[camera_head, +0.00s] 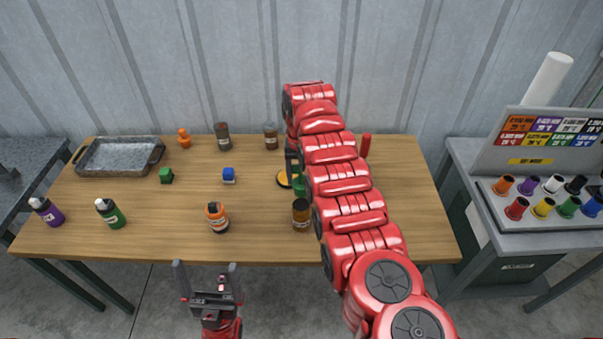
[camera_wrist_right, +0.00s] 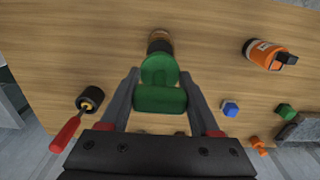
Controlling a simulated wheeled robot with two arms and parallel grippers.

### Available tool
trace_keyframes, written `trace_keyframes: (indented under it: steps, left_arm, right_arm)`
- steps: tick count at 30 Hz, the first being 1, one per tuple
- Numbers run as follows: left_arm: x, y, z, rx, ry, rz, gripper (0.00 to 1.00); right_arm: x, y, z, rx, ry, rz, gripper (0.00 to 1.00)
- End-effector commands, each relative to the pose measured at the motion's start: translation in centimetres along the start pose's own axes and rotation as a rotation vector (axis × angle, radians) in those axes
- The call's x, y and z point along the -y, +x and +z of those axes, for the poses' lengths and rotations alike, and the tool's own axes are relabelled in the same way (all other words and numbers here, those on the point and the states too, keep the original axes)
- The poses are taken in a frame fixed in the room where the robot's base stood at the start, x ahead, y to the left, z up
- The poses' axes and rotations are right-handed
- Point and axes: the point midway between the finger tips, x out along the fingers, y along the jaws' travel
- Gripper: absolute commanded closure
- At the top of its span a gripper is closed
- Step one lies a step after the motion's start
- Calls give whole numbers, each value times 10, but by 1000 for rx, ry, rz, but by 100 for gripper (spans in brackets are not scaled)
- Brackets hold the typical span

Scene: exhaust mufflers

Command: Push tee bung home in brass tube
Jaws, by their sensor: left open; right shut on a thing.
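The green tee bung (camera_wrist_right: 160,98) is between the fingers of my right gripper (camera_wrist_right: 160,105), which is shut on its crossbar. The bung's round green part lies just beyond the crossbar. Past it, the end of the brown brass tube (camera_wrist_right: 158,42) shows, partly hidden by the bung; I cannot tell how deep the bung sits. My red right arm covers most of that gripper. My left gripper (camera_head: 208,272) is open and empty, in front of the table.
An orange bottle (camera_head: 217,218), a blue cube (camera_head: 228,175) and a green cube (camera_head: 166,175) stand left of the tube. A red handle (camera_wrist_right: 66,134) rises by a dark cylinder (camera_wrist_right: 90,99). A metal tray (camera_head: 118,155) lies at back left.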

Motion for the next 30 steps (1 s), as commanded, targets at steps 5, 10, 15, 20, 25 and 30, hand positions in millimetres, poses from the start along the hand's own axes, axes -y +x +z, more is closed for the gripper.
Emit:
trace_keyframes:
  steps: [5, 10, 15, 20, 25, 30]
  left_arm:
    - [0, -2, 0, 0, 0, 0, 0]
    - [0, -9, 2, 0, 0, 0, 0]
    - [-1, -19, 3, 0, 0, 0, 0]
    - [-1, -24, 4, 0, 0, 0, 0]
    - [-1, -24, 4, 0, 0, 0, 0]
    - [-1, -23, 4, 0, 0, 0, 0]
  right_arm:
    - [0, 11, 0, 0, 0, 0, 100]
    - [0, 30, 1, 4, 0, 0, 100]
    - [0, 47, 0, 0, 0, 0, 100]
    - [0, 54, 0, -1, 0, -1, 100]
    - [0, 54, 0, -1, 0, -1, 100]
    - [0, 53, 0, -1, 0, -1, 100]
